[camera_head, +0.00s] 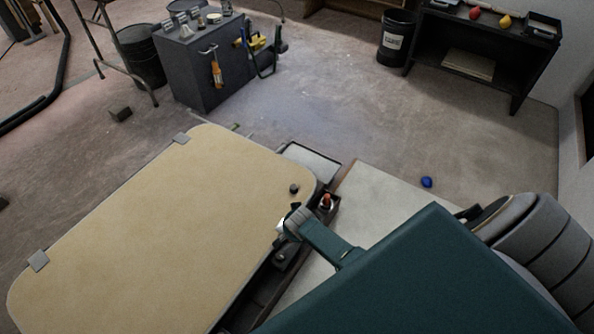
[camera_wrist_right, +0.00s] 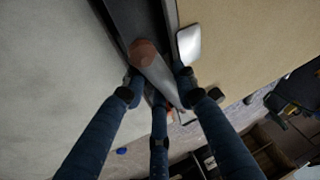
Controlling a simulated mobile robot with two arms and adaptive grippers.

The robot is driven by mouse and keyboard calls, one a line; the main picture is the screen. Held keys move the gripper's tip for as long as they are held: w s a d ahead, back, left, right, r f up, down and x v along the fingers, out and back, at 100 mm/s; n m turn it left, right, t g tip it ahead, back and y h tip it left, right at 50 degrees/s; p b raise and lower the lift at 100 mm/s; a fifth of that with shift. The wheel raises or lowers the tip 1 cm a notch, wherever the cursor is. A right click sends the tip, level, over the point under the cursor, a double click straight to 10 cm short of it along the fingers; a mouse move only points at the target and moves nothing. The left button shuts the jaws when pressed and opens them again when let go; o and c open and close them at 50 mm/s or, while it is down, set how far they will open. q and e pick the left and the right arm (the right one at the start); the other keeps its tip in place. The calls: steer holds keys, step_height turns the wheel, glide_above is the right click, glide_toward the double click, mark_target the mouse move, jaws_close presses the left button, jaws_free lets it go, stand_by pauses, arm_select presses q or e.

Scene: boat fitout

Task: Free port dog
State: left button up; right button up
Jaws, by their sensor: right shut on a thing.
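A grey tapered metal lever with a reddish-brown round end, which looks like the port dog (camera_wrist_right: 150,62), lies in a dark channel in the right wrist view. My right gripper (camera_wrist_right: 160,90) has its blue fingers shut around the lever's grey part. In the head view my right gripper (camera_head: 292,222) is at the right edge of a large beige panel (camera_head: 160,230), and my teal arm hides much of what is below it. A red-topped fitting (camera_head: 326,201) stands in the dark channel just beyond the gripper. My left gripper is not in view.
A black knob (camera_head: 294,188) sits on the panel's corner. Grey clips (camera_head: 38,260) are on its left edge. A pale surface (camera_head: 385,205) lies to the right, with a blue object (camera_head: 426,182) near it. A cabinet (camera_head: 205,70) and a shelf unit (camera_head: 485,45) stand farther off.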

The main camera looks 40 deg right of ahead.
steer(key=shift+s+d+f+m+h, duration=0.2)
steer(key=shift+s+d+m+h, duration=0.1)
steer(key=shift+m, duration=0.4)
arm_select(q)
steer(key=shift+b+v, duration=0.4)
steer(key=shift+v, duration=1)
arm_select(e)
steer(key=shift+s+m+g+h, duration=0.1)
steer(key=shift+m+g+h, duration=0.2)
steer(key=shift+m+g, duration=0.35)
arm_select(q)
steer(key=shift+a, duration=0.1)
arm_select(e)
steer(key=o, duration=1.3)
steer(key=shift+r+t, duration=0.1)
steer(key=shift+t, duration=0.15)
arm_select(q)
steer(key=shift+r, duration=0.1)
arm_select(e)
steer(key=shift+a, duration=0.1)
steer(key=shift+a+r, duration=0.35)
steer(key=shift+r, duration=0.25)
steer(key=v, duration=1)
steer(key=shift+s+d+r, duration=0.15)
steer(key=shift+s+r, duration=0.1)
steer(key=shift+r, duration=0.1)
